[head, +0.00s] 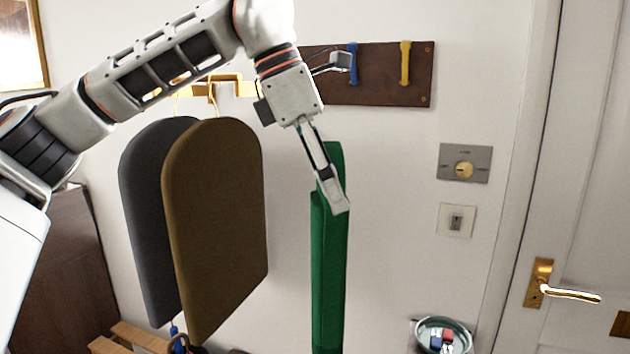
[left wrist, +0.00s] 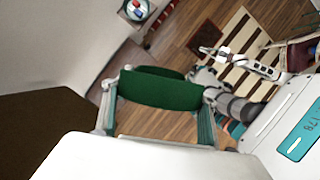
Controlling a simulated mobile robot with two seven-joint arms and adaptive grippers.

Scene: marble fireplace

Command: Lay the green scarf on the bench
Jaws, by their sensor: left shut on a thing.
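The green scarf (head: 329,270) hangs straight down in front of the white wall, its lower end at the bottom of the head view. My left gripper (head: 335,200) is shut on its upper part. In the left wrist view the green scarf (left wrist: 160,90) lies across between the two fingers of my left gripper (left wrist: 152,98). Light wooden slats (head: 136,336) at the lower left of the head view may be part of the bench; most of it is out of view. My right gripper (left wrist: 208,50) shows small in the left wrist view, its jaws unclear.
A brown coat-like panel (head: 215,220) and a grey one (head: 145,215) hang from a brass rail left of the scarf. A dark hook board (head: 385,75) is on the wall above. A bowl (head: 443,335) with small items stands lower right, near the door (head: 590,200).

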